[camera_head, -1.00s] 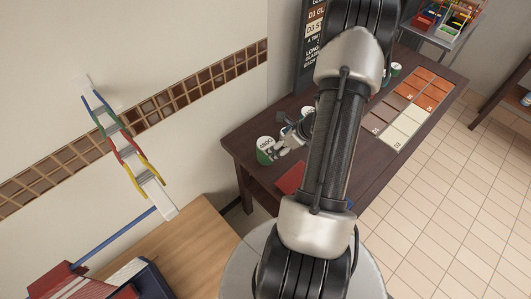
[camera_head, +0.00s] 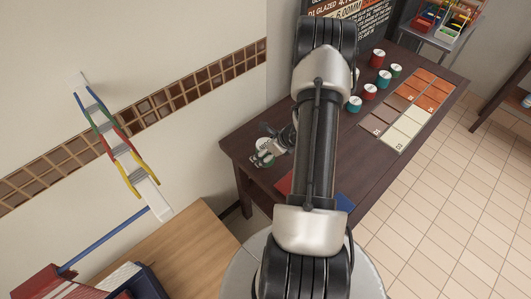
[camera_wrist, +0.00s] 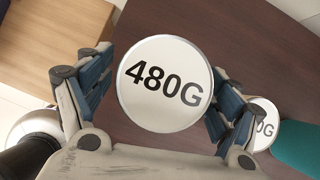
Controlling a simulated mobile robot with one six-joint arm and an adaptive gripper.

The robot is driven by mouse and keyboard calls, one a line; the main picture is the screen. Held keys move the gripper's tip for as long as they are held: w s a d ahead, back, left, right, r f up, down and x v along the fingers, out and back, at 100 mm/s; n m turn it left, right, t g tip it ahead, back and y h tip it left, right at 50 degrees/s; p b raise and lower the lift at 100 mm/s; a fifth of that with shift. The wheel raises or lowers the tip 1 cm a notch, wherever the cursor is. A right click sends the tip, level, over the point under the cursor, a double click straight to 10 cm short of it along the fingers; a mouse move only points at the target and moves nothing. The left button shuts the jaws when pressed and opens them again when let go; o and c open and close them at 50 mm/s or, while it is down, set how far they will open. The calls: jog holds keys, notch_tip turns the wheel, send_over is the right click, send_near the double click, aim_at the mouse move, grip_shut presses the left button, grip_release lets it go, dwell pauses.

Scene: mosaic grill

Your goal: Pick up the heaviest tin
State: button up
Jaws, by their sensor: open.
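A round tin (camera_wrist: 165,84) with a white lid marked 480G sits between the fingers of my gripper in the wrist view. My gripper (camera_wrist: 160,95) is open, with a finger on each side of the lid; I cannot tell whether either touches it. In the head view my gripper (camera_head: 268,150) is over this tin's white top (camera_head: 263,144) at the left end of the dark table. A second lid (camera_wrist: 265,123), partly hidden by the right finger, shows only "0G". Further tins include a teal one (camera_head: 355,103), a red one (camera_head: 378,57) and a green one (camera_head: 396,70).
The dark table (camera_head: 345,180) also holds brown, orange and cream tile panels (camera_head: 405,125) at the right. A black lettered board (camera_head: 360,20) stands behind. My arm hides the table's middle. A wooden surface (camera_head: 190,250) is at the lower left.

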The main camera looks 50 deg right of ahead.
jog(key=shift+c, duration=0.5)
jog(key=c, duration=1.3)
jog(key=shift+c, duration=0.7)
jog(key=shift+r, duration=0.1)
